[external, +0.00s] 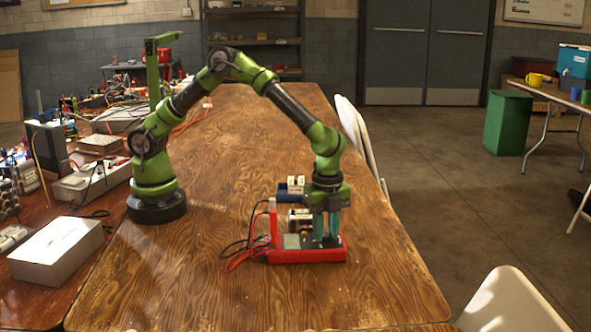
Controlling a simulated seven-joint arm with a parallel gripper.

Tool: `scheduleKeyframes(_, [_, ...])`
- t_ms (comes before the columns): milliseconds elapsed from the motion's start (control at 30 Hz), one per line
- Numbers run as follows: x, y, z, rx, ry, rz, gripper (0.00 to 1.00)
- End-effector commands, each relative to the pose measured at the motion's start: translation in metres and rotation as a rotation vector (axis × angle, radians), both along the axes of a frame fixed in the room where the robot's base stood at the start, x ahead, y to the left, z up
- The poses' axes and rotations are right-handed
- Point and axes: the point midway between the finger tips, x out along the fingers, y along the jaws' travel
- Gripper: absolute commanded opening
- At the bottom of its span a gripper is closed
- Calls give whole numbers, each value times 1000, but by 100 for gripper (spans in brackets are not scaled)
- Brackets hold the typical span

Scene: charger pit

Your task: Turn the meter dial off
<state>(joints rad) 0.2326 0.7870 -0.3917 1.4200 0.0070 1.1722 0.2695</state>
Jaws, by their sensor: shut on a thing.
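The red meter (307,257) lies on the wooden table near its front right, with a light grey display patch (291,241) on its top. My gripper (327,236) points straight down over the right part of the meter. Its teal fingers are shut on a small dark piece there, which looks like the meter dial (328,242). The fingers hide most of the dial, so its setting cannot be read. Black and red leads (240,252) lie at the meter's left side.
A dark blue box (291,188) and a small striped object (299,220) stand just behind the meter. A white box (57,248) and cluttered gear are on the left.

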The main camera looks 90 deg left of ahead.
Motion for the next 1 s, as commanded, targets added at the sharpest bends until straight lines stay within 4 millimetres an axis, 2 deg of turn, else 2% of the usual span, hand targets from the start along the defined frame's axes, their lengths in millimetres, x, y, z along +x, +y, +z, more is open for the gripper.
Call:
scheduleKeyframes(300, [0,-1,1,-1,-1,109,0])
scheduleKeyframes(800, [0,-1,1,-2,-1,127,0])
scheduleKeyframes(833, [0,-1,1,-2,-1,127,29])
scheduleKeyframes(1000, [0,-1,0,-2,-1,127,53])
